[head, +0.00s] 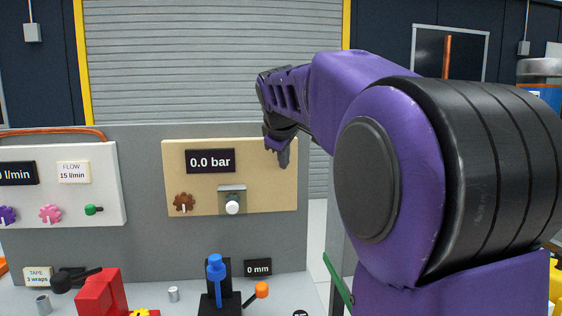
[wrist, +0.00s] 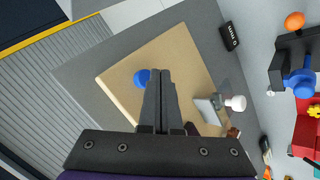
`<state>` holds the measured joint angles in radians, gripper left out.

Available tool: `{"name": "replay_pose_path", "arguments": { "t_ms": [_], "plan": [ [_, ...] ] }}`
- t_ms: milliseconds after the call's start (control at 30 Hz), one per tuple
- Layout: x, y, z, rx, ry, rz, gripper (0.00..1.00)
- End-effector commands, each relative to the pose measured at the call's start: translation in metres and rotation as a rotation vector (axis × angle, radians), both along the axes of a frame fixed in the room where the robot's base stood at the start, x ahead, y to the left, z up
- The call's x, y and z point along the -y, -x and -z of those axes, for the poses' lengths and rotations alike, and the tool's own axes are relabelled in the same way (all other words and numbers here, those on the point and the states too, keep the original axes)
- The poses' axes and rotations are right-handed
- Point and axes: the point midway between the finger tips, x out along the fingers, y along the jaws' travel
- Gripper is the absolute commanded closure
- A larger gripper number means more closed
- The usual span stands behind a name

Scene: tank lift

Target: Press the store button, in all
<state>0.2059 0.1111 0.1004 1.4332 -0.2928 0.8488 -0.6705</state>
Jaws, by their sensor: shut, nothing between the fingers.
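A round blue button (wrist: 141,77) sits on the beige panel (wrist: 184,52) in the wrist view, just left of my fingertips. I can read no label on it, so I cannot tell for sure that it is the store button. In the head view my gripper (head: 283,160) hides it at the right side of the beige panel (head: 270,190). My gripper, also in the wrist view (wrist: 160,74), is shut and empty, pointing at the panel. The fingers overlap the button's edge; I cannot tell whether they touch it.
The panel also carries a "0.0 bar" display (head: 210,161), a brown knob (head: 183,202) and a white knob (head: 232,206). Below stand a blue-topped device (head: 216,270), an orange ball (head: 262,289) and a red block (head: 101,293). A white panel (head: 60,180) is at left.

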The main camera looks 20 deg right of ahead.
Motion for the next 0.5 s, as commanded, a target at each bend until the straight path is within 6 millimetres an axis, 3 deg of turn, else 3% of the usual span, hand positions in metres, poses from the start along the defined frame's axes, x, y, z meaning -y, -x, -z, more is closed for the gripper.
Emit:
{"name": "replay_pose_path", "arguments": {
  "t_ms": [167,500],
  "plan": [
    [-0.001,0.004,0.001,0.001,0.001,0.0,1.0],
    [-0.008,0.036,0.001,0.002,0.0,0.001,1.0]
  ]
}}
